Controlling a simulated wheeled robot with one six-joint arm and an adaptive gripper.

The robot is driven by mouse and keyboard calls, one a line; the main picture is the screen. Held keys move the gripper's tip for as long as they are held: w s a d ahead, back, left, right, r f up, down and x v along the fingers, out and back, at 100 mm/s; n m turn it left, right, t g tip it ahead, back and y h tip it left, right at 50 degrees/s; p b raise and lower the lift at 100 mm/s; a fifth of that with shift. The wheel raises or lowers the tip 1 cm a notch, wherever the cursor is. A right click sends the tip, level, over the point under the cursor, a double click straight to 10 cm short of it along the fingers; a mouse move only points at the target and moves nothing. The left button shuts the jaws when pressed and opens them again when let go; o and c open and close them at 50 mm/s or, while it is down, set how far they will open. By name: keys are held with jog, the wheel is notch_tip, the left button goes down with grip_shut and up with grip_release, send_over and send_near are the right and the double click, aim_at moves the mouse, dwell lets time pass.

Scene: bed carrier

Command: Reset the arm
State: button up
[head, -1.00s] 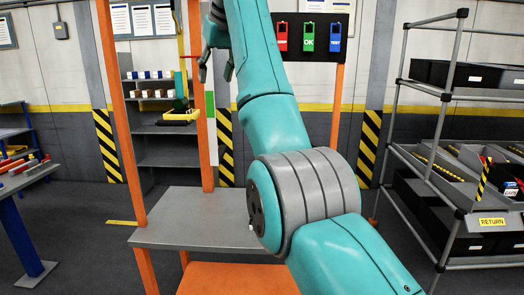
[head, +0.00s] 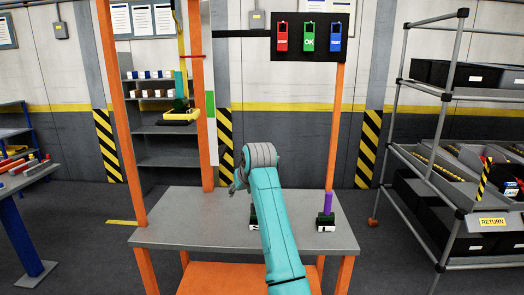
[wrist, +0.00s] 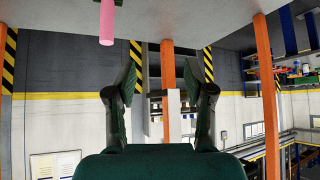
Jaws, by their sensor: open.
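My teal arm (head: 270,220) reaches forward over the grey tabletop (head: 172,232) and bends at a grey joint above it. In the head view my gripper cannot be made out clearly behind the arm. In the wrist view, which looks upside down, my gripper (wrist: 167,75) is open, with two dark fingers spread and nothing between them. A pink cylinder (wrist: 107,22) shows at the top left there, apart from the fingers.
A purple cylinder (head: 327,203) stands upright in a black holder (head: 325,222) on the right of the tabletop. Another black holder (head: 253,222) is partly hidden by my arm. Orange posts (head: 122,120) frame the table. A return rack (head: 440,180) stands at right.

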jog(key=s+d+f+t, duration=0.1)
jog(key=s+d+f, duration=0.2)
jog(key=f, duration=0.5)
jog(key=s+d+f+m, duration=0.1)
jog(key=s+d+f, duration=0.1)
jog(key=f, duration=0.7)
jog(key=s+d+f+t, duration=0.1)
jog(key=s+d+f, duration=0.2)
jog(key=f, duration=0.5)
jog(key=s+d+f+m+t+h, duration=0.1)
jog(key=s+d+f, duration=0.3)
jog(key=s+f, duration=0.5)
jog(key=s+d+f, duration=0.4)
jog(key=s+f, duration=0.2)
jog(key=s, duration=0.5)
jog(key=s+d+m+t+h, duration=0.1)
jog(key=s+d, duration=0.2)
jog(key=s, duration=0.9)
jog(key=s+d+t, duration=0.1)
jog(key=s+d, duration=0.2)
jog(key=s, duration=0.9)
jog(key=s+d+r+m+t+h, duration=0.1)
jog(key=s+d+r+t, duration=0.1)
jog(key=s+r, duration=1.4)
jog(key=shift+s+d+r, duration=0.4)
jog(key=shift+s+d, duration=0.15)
jog(key=shift+s, duration=1.65)
